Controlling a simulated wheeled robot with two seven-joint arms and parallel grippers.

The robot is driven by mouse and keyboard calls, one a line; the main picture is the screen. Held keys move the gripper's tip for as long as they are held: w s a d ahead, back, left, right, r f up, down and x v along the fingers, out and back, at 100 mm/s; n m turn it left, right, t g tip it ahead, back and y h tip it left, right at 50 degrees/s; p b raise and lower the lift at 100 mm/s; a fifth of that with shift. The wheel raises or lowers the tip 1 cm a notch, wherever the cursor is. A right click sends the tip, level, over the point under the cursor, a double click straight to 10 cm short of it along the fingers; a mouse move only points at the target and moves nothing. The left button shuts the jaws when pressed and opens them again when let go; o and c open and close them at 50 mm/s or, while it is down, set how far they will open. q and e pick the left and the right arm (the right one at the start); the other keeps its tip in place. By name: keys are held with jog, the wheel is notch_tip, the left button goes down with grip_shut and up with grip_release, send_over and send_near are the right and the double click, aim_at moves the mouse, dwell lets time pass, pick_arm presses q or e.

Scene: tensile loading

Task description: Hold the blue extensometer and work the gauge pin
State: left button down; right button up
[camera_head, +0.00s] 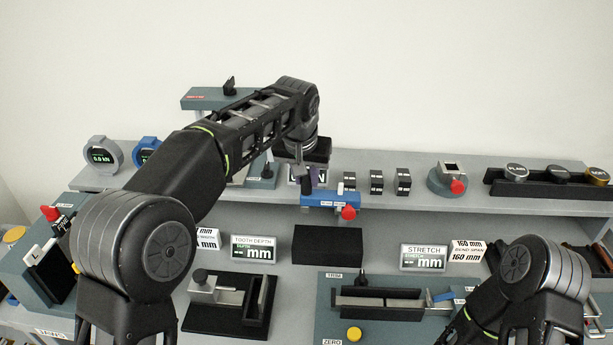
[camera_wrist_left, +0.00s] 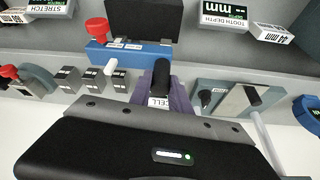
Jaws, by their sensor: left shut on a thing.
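The blue extensometer (camera_head: 328,200) lies at the front of the upper shelf, with a red knob (camera_head: 348,212) at its right end. In the left wrist view its blue body (camera_wrist_left: 145,54), the red knob (camera_wrist_left: 97,27) and a pale pin (camera_wrist_left: 111,66) show. My left gripper (camera_head: 308,180) is over its left end and shut; the grasp is mostly hidden.
Several small dark blocks (camera_head: 376,182) and a grey unit with a red knob (camera_head: 447,180) stand to the right on the shelf. A black block (camera_head: 327,245) and the STRETCH display (camera_head: 423,258) are below. A levered fixture (camera_head: 250,290) stands in front.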

aim_at(306, 204)
pick_arm(q)
jog(key=shift+f+b, duration=3.4)
jog(key=shift+f, duration=1.45)
jog(key=shift+f, duration=0.15)
